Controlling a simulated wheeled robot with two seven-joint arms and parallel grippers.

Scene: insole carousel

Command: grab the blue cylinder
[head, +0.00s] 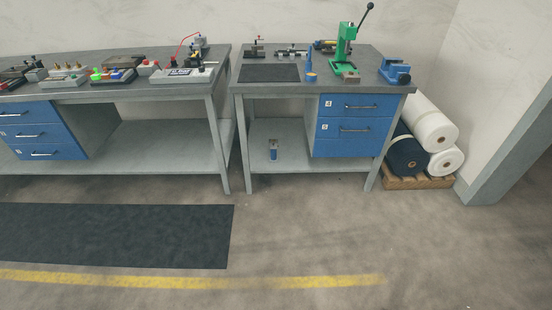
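A small upright blue object with a greyish top (273,149) stands on the lower shelf of the right workbench; it is too small to tell whether it is round. A slim blue upright piece with a wider base (310,67) stands on the same bench's top, beside a green press. A large dark blue roll (406,157) lies on a pallet right of the bench. I cannot tell which of these is the blue cylinder. Neither of my grippers is in view.
The right workbench (297,88) carries a dark mat (268,73), the green press (345,50) and a blue vise (395,70). A left workbench (130,90) holds several tools. White rolls (428,124) lie on the pallet (420,182). The floor in front is clear, with a flat dark mat (120,235).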

